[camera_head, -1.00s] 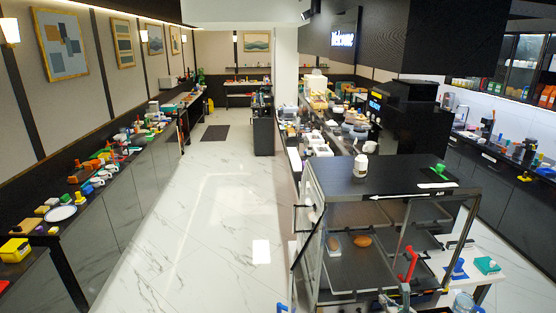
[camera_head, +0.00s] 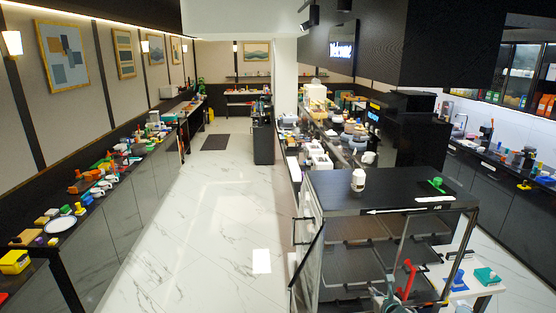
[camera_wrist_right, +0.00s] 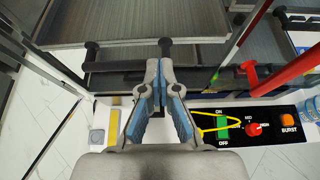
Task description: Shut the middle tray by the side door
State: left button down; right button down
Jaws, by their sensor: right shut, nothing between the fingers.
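The cabinet (camera_head: 392,188) with a black top stands at the lower right of the head view. Its glass side door (camera_head: 307,268) stands open at the left. Dark trays (camera_head: 347,262) sit inside on several levels; I cannot tell for sure which is the middle one. My right gripper (camera_head: 384,298) is low in front of the cabinet. In the right wrist view it (camera_wrist_right: 157,68) is shut and empty, its tips close to a dark handle (camera_wrist_right: 166,46) below a grey tray (camera_wrist_right: 115,22). Whether they touch is unclear. My left gripper is not in view.
A red lever (camera_head: 405,279) stands just right of my right gripper. A control panel (camera_wrist_right: 243,146) with a green switch, red knob and orange button lies below right.

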aim_at(366, 279)
jog(key=shift+w+d+f, duration=0.1)
jog(key=shift+w, duration=1.65)
jog(key=shift+w+a, duration=0.2)
jog(key=shift+w, duration=0.8)
jog(key=s+d+r, duration=0.1)
jog(key=s+r, duration=0.2)
jog(key=s, duration=1.2)
jog(key=shift+s+d, duration=0.15)
jog(key=shift+s, duration=0.2)
